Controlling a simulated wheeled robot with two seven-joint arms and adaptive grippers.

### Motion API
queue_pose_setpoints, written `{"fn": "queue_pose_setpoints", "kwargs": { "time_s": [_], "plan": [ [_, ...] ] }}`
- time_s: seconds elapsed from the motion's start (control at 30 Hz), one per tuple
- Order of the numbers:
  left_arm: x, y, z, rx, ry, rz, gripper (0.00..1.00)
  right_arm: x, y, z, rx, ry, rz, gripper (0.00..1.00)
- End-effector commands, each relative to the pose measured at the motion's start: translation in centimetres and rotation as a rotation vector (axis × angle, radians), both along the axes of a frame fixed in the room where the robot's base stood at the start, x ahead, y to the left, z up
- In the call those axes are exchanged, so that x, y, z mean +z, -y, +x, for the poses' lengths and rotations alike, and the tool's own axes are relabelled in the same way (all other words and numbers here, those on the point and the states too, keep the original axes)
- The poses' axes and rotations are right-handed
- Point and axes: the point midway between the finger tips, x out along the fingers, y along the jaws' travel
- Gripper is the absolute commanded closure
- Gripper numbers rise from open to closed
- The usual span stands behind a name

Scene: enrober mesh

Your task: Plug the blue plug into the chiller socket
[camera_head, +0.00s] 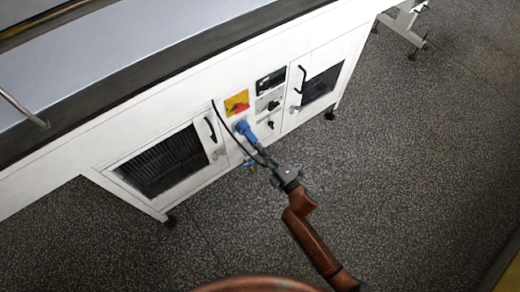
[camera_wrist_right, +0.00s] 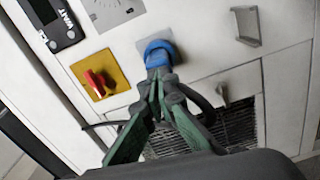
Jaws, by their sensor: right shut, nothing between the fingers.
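The blue plug (camera_head: 245,131) sits at the chiller socket on the white cabinet front, below the yellow and red switch. In the right wrist view the plug (camera_wrist_right: 158,53) meets a grey socket plate (camera_wrist_right: 172,45); its exact depth in the socket is hidden. A dark cable (camera_head: 226,124) loops from near the plug along the panel. My right gripper (camera_head: 261,153) is just in front of the plug's rear end, pointing at it. Its green fingers (camera_wrist_right: 158,92) are closed together with nothing between them and overlap the plug's back in the view. My left gripper is not in view.
The yellow switch plate with red knob (camera_head: 237,102) is above the plug. A dark display (camera_head: 271,81) and black knobs are to the right. Louvred door (camera_head: 163,161) with a black handle (camera_head: 210,130) is to the left. The speckled floor (camera_head: 420,170) in front is clear.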

Motion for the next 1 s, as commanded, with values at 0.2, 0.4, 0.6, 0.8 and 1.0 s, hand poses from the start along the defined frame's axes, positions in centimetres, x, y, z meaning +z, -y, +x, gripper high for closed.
{"fn": "queue_pose_setpoints", "kwargs": {
  "time_s": [0.2, 0.4, 0.6, 0.8, 1.0],
  "plan": [
    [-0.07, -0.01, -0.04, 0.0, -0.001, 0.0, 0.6, 0.01, -0.23, 0.32, 0.0, 0.0, 0.0, 1.0],
    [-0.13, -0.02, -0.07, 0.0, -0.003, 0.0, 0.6, 0.02, -0.46, 0.63, 0.0, 0.0, 0.001, 1.0],
    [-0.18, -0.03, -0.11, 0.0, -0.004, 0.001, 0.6, 0.02, -0.69, 0.88, 0.0, 0.0, 0.001, 1.0],
    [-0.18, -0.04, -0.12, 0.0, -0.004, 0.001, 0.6, 0.06, -0.78, 0.94, 0.001, 0.0, 0.001, 1.0],
    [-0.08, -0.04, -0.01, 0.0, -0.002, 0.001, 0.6, 0.14, -0.67, 0.78, 0.001, 0.001, 0.001, 1.0]
  ]
}}
